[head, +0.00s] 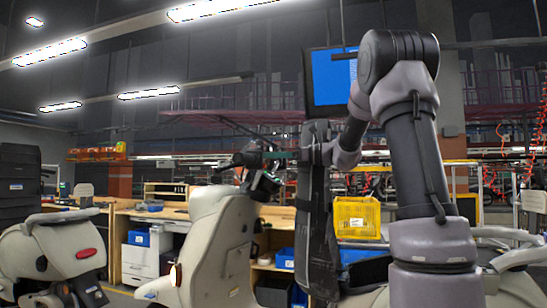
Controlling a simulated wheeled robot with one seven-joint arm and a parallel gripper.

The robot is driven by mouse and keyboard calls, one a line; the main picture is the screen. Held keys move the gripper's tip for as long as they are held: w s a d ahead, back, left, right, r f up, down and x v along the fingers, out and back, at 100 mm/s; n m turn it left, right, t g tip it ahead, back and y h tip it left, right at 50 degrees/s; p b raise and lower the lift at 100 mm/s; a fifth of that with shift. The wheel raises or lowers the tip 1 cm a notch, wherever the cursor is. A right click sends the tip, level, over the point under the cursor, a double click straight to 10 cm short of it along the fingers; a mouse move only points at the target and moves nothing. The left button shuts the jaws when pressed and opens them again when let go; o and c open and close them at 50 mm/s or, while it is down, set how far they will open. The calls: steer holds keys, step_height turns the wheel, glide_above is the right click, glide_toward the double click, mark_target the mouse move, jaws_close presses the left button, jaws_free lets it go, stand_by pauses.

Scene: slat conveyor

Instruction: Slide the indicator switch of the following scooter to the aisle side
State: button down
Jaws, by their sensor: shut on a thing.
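A cream scooter (213,250) stands left of the middle, its front shield upright and its dark handlebar unit (262,183) on top. My arm bends over from the right, and its wrist reaches left to the handlebar. My gripper (268,158) is small and dark there, shut at the handlebar controls. The indicator switch is too small to make out and is covered by the fingers. I cannot tell which side it is set to.
Another cream scooter (62,250) with a red tail light is at the far left. A yellow crate (357,217) stands behind my arm. A wooden workbench (130,213) with blue bins runs behind the scooters. A blue screen (332,77) hangs above.

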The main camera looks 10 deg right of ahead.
steer(key=shift+s+a+f, duration=0.1)
steer(key=shift+s, duration=0.05)
steer(key=c, duration=0.8)
jaws_free()
steer(key=shift+s, duration=0.1)
steer(key=v, duration=1)
steer(key=shift+s+d, duration=0.2)
steer(key=shift+d, duration=0.15)
